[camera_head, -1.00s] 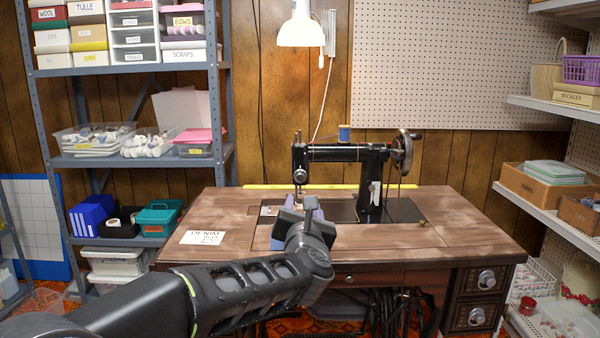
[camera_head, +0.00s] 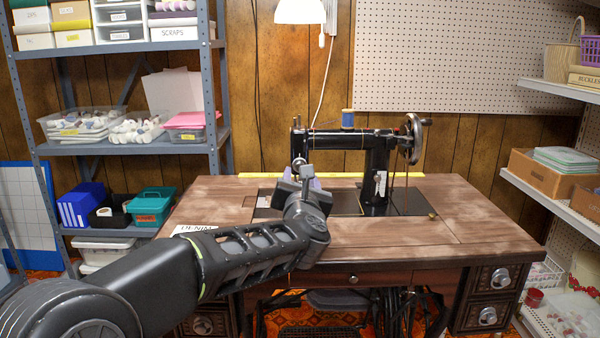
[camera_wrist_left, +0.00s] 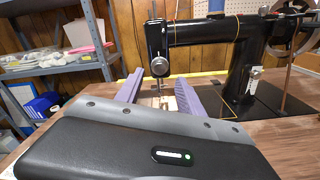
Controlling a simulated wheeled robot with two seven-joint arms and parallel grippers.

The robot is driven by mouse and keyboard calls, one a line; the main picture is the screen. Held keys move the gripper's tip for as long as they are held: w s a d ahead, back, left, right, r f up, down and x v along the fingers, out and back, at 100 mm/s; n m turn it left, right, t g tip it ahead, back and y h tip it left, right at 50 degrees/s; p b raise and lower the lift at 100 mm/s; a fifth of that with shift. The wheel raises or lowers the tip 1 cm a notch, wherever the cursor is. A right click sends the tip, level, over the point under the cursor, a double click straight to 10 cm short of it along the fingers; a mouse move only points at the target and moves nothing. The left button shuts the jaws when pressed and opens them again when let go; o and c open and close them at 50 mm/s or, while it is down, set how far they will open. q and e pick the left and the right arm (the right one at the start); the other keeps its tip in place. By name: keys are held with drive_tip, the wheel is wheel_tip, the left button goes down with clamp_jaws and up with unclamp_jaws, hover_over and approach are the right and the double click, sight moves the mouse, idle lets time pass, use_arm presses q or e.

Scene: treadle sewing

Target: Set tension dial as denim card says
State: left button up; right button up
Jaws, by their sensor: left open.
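The black sewing machine (camera_head: 345,138) stands on the wooden table (camera_head: 400,232). The dial (camera_wrist_left: 160,67) shows clearly in the left wrist view, above and beyond the fingers. My left gripper (camera_wrist_left: 160,95) is open with two purple fingers apart, pointing at the needle area below the dial and not touching it. The denim card (camera_head: 197,229) lies on the table's left side, mostly hidden by my left arm. My right gripper is not in view.
A blue thread spool (camera_head: 347,119) sits on top of the machine, and a handwheel (camera_head: 412,139) is at its right end. A yellow ruler (camera_head: 270,175) lies along the table's back edge. The table's right front is clear. Shelves stand on both sides.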

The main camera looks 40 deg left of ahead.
use_arm(q)
drive_tip(key=x, duration=0.5)
drive_tip(key=shift+a, duration=0.1)
clamp_jaws()
idle(0.3)
